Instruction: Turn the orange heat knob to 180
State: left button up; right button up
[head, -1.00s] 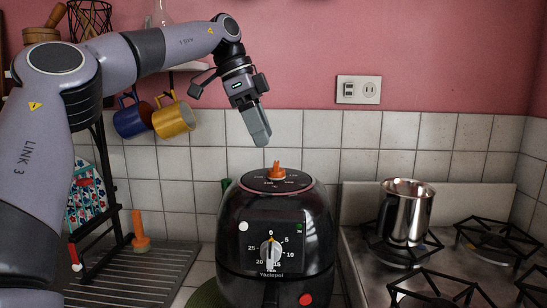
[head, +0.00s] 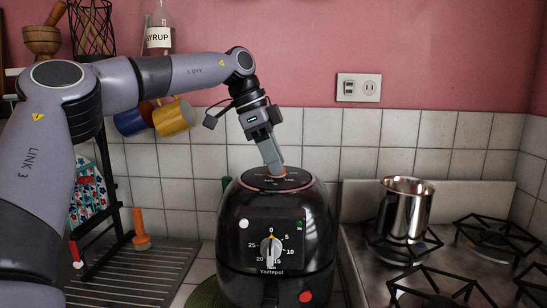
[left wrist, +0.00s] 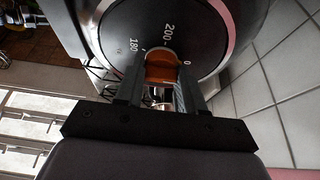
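The orange heat knob (head: 281,174) sits on top of the black air fryer (head: 275,228), mostly hidden by my fingers in the head view. In the left wrist view the knob (left wrist: 162,68) shows orange between the two fingers. The printed marks 180, 200 and 0 show around it on the black dial plate (left wrist: 190,22); the knob's pointer direction is not clear. My left gripper (head: 275,165) is down at the knob, fingers apart on either side of it; whether they touch it is hard to see. My right gripper is not in view.
A timer dial (head: 271,249) is on the fryer's front. A steel pot (head: 405,210) stands on the stove (head: 440,260) at right. Blue and yellow mugs (head: 173,118) hang behind my left arm. A dish rack (head: 130,270) is at left.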

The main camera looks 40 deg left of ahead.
pick_arm(q)
jog(key=shift+c, duration=0.3)
jog(key=shift+m, duration=0.3)
jog(key=m+g, duration=0.1)
jog(key=m, duration=0.3)
jog(key=shift+w+g+h, duration=0.15)
jog(key=shift+g+h, duration=0.15)
jog(key=shift+g, duration=0.1)
jog(key=m+g, duration=0.1)
jog(key=m, duration=0.2)
jog(key=m+g, duration=0.1)
jog(key=m, duration=0.2)
jog(key=shift+w, duration=0.15)
jog(key=shift+a, duration=0.1)
jog(key=o, duration=1)
jog(key=shift+o, duration=0.2)
